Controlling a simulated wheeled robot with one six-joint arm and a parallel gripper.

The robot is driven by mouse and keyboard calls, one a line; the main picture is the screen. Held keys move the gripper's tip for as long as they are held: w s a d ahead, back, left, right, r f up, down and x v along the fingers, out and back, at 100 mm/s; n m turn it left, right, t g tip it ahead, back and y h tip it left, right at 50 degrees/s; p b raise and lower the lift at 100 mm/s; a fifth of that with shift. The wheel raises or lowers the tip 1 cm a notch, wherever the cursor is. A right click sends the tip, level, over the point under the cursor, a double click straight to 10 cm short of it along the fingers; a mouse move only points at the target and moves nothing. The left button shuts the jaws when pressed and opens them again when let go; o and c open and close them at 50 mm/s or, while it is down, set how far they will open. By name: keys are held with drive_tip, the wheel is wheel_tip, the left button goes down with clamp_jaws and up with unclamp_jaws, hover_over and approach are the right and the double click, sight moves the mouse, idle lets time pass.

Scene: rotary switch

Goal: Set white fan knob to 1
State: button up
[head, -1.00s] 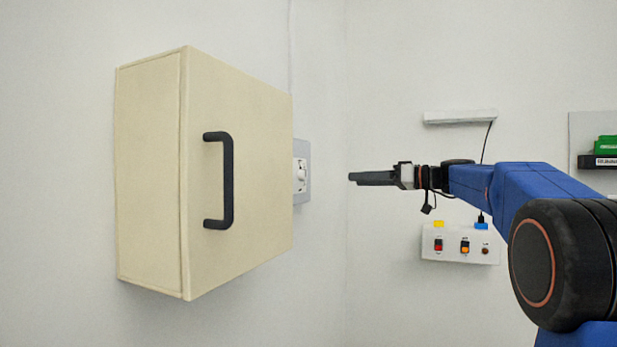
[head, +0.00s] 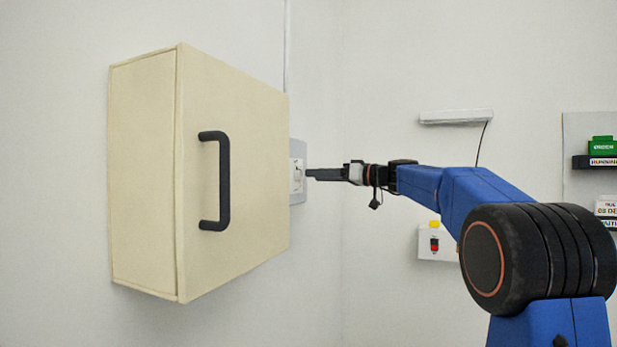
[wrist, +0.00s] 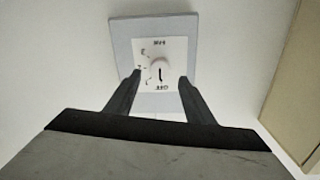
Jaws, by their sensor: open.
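The white fan knob (wrist: 159,69) is a small round dial with a dark pointer line, on a white plate in a grey wall frame (wrist: 122,33). The markings read upside down in the wrist view, with OFF on the near side. The pointer line lies roughly along the OFF direction. My gripper (wrist: 160,80) is open, its dark fingers on either side of the knob, with a gap on both sides. In the head view my gripper (head: 310,174) reaches left to the switch plate (head: 298,160), whose left part is hidden behind the cabinet.
A cream cabinet (head: 235,110) with a black handle (head: 225,180) juts from the wall left of the switch; its edge also shows in the wrist view (wrist: 297,90). A button box (head: 432,255) is on the right wall, partly behind my arm. Shelf items (head: 602,147) are far right.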

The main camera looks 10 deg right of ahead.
sight(302, 175)
drive_tip(key=shift+x, duration=2.1)
drive_tip(key=c, duration=1)
